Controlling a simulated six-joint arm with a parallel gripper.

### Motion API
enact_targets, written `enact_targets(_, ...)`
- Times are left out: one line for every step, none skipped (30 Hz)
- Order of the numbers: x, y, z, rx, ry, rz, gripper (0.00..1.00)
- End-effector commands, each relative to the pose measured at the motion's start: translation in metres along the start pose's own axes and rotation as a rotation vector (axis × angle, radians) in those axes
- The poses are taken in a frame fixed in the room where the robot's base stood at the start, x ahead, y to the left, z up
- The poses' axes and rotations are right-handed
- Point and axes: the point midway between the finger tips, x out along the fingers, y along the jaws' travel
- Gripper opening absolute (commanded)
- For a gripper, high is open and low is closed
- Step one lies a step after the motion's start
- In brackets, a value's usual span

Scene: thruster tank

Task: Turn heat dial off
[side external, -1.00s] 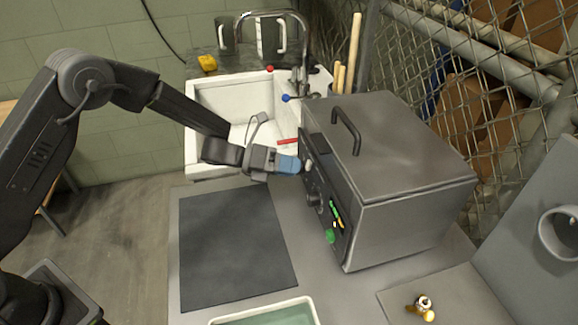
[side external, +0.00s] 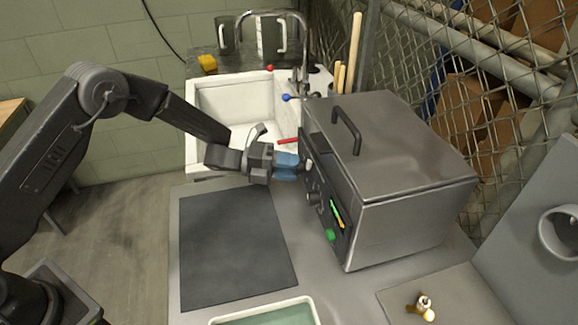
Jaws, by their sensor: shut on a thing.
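The grey metal tank (side external: 415,215) stands on the bench with its control panel facing left. The panel carries a pale dial (side external: 309,164) near its far end, a dark knob (side external: 314,198), a green and yellow strip (side external: 337,214) and a green button (side external: 330,235). My gripper (side external: 298,166), with blue fingertips, is at the far dial and shut on it. The fingers partly hide the dial, and its pointer setting is too small to read.
A white sink (side external: 235,105) with a tap lies behind my gripper. A dark mat (side external: 235,250) covers the bench in front of the panel, and a green-filled tray (side external: 265,315) sits at the near edge. A wire fence stands behind the tank on the right.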

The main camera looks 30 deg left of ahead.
Motion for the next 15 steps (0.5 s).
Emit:
enact_targets(0.0003, 0.0, -0.0001, -0.006, 0.0, -0.002, 0.12)
enact_targets(0.0003, 0.0, -0.0001, -0.007, 0.0, -0.002, 0.12)
enact_targets(0.0003, 0.0, -0.0001, -0.008, 0.0, -0.003, 0.12)
enact_targets(0.0003, 0.0, -0.0001, -0.009, 0.0, -0.003, 0.12)
enact_targets(0.0003, 0.0, -0.0001, -0.009, -0.001, -0.003, 0.12)
enact_targets(0.0003, -0.0001, -0.0001, -0.008, -0.001, -0.003, 0.12)
enact_targets(0.0003, 0.0, -0.0001, -0.008, -0.001, -0.003, 0.12)
enact_targets(0.0003, -0.0001, -0.0001, -0.008, -0.001, -0.003, 0.12)
enact_targets(0.0003, -0.0001, -0.0001, -0.008, -0.001, -0.003, 0.12)
enact_targets(0.0003, -0.0001, -0.0001, -0.008, -0.001, -0.003, 0.12)
enact_targets(0.0003, -0.0001, 0.0, -0.008, -0.001, -0.003, 0.12)
enact_targets(0.0004, -0.0001, -0.0001, -0.008, -0.001, -0.003, 0.38)
enact_targets(0.0004, -0.0001, -0.0001, -0.008, -0.001, -0.003, 0.41)
enact_targets(0.0004, -0.0001, -0.0001, -0.008, -0.001, -0.003, 0.44)
enact_targets(0.0003, -0.0001, -0.0001, -0.007, -0.001, -0.002, 0.48)
